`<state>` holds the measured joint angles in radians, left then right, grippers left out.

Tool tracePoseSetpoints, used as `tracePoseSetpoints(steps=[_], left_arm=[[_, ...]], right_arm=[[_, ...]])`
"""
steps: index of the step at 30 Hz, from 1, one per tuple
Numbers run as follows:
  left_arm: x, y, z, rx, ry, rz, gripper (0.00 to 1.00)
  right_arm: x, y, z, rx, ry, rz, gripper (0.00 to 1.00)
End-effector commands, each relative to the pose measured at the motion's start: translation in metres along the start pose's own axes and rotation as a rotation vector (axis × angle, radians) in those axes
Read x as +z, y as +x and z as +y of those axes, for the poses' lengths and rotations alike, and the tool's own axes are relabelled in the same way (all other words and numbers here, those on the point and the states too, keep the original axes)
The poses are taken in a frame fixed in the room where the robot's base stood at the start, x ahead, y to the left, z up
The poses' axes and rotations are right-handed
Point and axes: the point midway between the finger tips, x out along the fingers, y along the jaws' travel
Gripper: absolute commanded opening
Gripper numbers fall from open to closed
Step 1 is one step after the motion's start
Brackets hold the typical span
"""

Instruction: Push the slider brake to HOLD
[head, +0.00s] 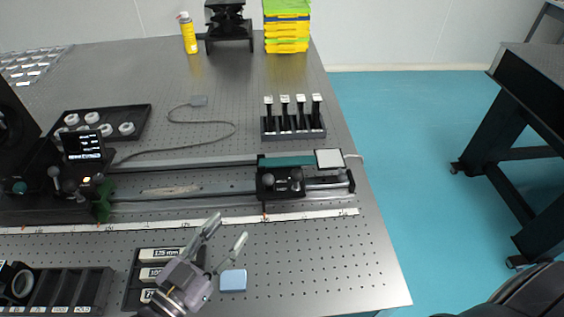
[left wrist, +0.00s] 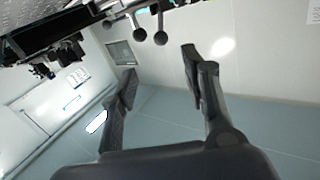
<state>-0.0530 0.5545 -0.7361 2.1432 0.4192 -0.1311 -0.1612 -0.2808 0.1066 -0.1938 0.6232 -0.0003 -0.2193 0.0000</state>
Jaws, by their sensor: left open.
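The black slider (head: 280,183) sits near the right end of the long rail (head: 215,189) on the optical table. A round dark knob (head: 268,180) shows on its left side; the brake's marking is too small to read. My left gripper (head: 228,229) is open and empty, in front of the slider and a little to its left, apart from it. In the left wrist view its two spread fingers (left wrist: 160,66) have nothing between them. Dark ball-ended levers (left wrist: 139,35) hang at the top of that view; I cannot tell which they are. My right gripper is not in view.
A white ruler strip (head: 180,222) runs in front of the rail. A blue block (head: 233,280) and a labelled black holder (head: 133,283) lie near my left gripper. A rack of several upright pieces (head: 293,130) stands behind the slider. The table's front right is clear.

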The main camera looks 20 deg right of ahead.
Motion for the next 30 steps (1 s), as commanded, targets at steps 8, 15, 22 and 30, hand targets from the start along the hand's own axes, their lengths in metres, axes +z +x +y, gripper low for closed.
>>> tracePoseSetpoints(steps=[8, 15, 22, 30], left_arm=[[-0.003, 0.038, 0.000, -0.001, -0.002, 0.004, 0.42], [-0.004, 0.091, 0.000, 0.001, -0.002, 0.004, 0.42], [-0.002, 0.139, 0.000, 0.000, -0.001, 0.002, 0.42], [0.000, 0.169, 0.000, 0.000, -0.001, 0.000, 0.42]], right_arm=[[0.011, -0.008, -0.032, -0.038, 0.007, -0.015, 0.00], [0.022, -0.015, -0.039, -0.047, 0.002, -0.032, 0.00], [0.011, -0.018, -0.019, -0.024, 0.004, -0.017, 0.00], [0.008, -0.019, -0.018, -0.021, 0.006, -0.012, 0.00]])
